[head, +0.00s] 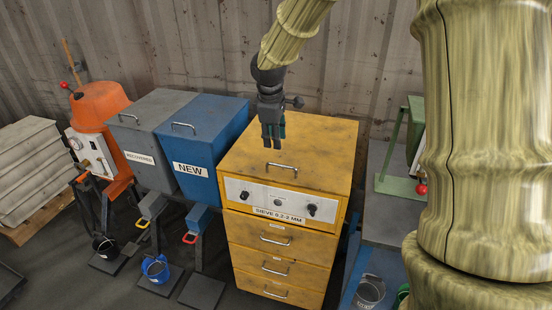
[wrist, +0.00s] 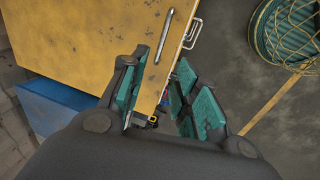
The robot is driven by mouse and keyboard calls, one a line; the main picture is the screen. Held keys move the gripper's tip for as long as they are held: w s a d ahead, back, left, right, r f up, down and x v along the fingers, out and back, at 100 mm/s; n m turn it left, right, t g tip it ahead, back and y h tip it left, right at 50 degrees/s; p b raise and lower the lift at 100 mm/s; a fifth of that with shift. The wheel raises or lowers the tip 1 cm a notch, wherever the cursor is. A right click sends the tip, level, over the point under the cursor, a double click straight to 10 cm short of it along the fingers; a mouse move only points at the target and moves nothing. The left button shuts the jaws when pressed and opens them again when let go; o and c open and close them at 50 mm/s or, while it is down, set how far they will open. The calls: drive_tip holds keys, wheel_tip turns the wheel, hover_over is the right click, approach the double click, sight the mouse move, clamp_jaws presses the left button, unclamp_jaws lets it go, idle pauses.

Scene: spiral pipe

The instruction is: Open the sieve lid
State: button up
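The yellow sieve cabinet (head: 240,239) stands in the middle of the head view, labelled "SIEVE 0.2-2 MM". Its flat yellow lid (head: 318,145) is down, with a metal lid handle (head: 281,166) near the front edge. My gripper (head: 272,143) hangs above the lid, pointing down, behind the handle in the picture. In the wrist view my gripper (wrist: 158,105) has its teal-padded fingers spread with nothing between them. The lid (wrist: 85,40) and its handle (wrist: 165,35) lie beyond the fingertips, apart from them.
A blue bin (head: 215,140) marked "NEW" and a grey bin (head: 150,115) stand left of the cabinet. An orange machine (head: 98,105) is further left. A green stand (head: 395,165) on a bench is to the right. A corrugated wall (head: 190,45) rises behind.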

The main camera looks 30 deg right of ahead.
drive_tip(key=shift+w+d+f+p, duration=0.25)
drive_tip(key=shift+f+p, duration=0.15)
drive_tip(key=shift+f, duration=1.35)
drive_tip(key=shift+w+d+f+p, duration=0.25)
drive_tip(key=shift+f+p, duration=0.1)
drive_tip(key=shift+f, duration=1.4)
drive_tip(key=shift+w+d+f+p, duration=0.15)
drive_tip(key=shift+d+f+p, duration=0.2)
drive_tip(key=shift+f, duration=1.4)
drive_tip(key=shift+a, duration=0.1)
clamp_jaws()
